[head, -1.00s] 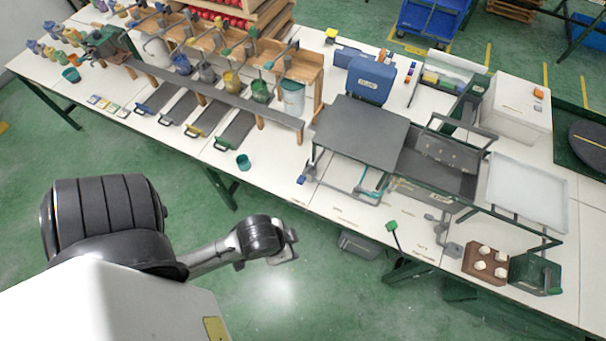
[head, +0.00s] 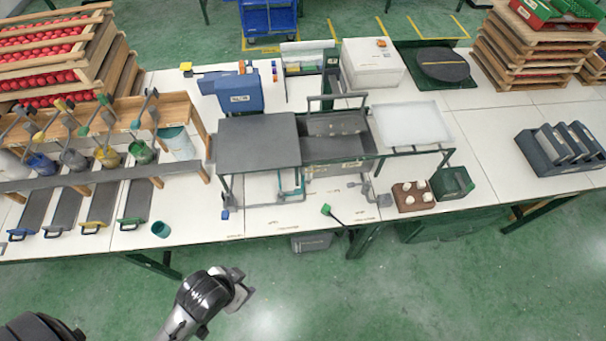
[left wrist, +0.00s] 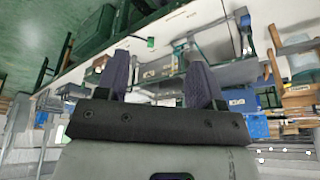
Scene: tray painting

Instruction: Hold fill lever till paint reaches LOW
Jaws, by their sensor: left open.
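A lever with a green tip (head: 330,212) sticks out at the front edge of the table, below the grey dip tank (head: 337,143). Several more levers with coloured tips, one at the green paint pot (head: 136,124), rise above the row of paint pots on the left. I cannot tell which one is the fill lever. No LOW mark or paint level can be read. My left gripper (head: 240,290) is in front of the table, over the floor, apart from every lever. In the left wrist view its two fingers (left wrist: 160,82) are spread with nothing between them. My right gripper is not in view.
A dark flat plate (head: 258,143) stands left of the tank and a white tray (head: 410,124) right of it. A brown block with white knobs (head: 412,197) and a teal cup (head: 161,229) sit near the front edge. The floor before the table is clear.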

